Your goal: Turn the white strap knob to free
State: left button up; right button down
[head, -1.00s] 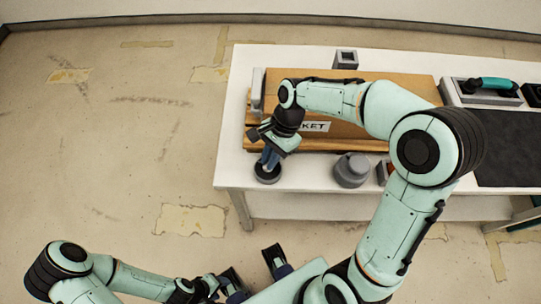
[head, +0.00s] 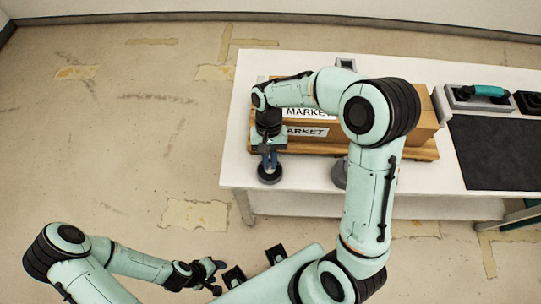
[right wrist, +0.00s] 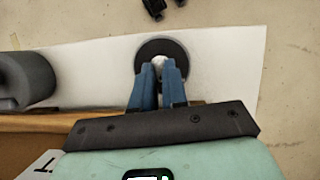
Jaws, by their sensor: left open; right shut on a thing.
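A dark round base (head: 269,176) stands near the front left corner of the white table. In the right wrist view, the dark base (right wrist: 143,48) has a small white knob (right wrist: 159,61) at its centre. My right gripper (head: 269,166) points down over it; its blue fingers (right wrist: 160,72) are shut on the white knob. The fingers hide most of the knob, and its turn position cannot be read. My left gripper (head: 218,277) is open and empty, low in the head view, away from the table.
A brown carton (head: 425,106) marked MARKET lies on a wooden board (head: 425,153) behind the knob. A grey cylinder (right wrist: 25,78) stands beside the knob. A dark mat (head: 495,150) and a teal-handled device (head: 482,91) are at the right.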

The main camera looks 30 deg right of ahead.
jog(key=n, duration=0.1)
jog(key=n+h+p, duration=0.1)
jog(key=n, duration=0.1)
jog(key=shift+w+a+r+n, duration=0.1)
jog(key=shift+w+a+n, duration=0.05)
jog(key=shift+n, duration=0.15)
pick_arm(q)
jog(key=shift+w+r, duration=0.4)
jog(key=shift+r, duration=0.2)
jog(key=shift+w+r, duration=0.35)
jog(key=shift+r, duration=0.2)
pick_arm(e)
jog(key=shift+a+n+h, duration=0.2)
jog(key=shift+n+h, duration=0.8)
jog(key=shift+n, duration=1)
pick_arm(q)
jog(key=shift+p, duration=0.3)
pick_arm(e)
jog(key=c, duration=1.2)
grip_release()
jog(key=shift+o, duration=0.2)
pick_arm(q)
jog(key=w+r+p, duration=0.2)
jog(key=shift+w+r, duration=0.1)
jog(key=shift+r, duration=0.2)
pick_arm(e)
jog(key=v, duration=1.3)
jog(key=shift+a, duration=0.1)
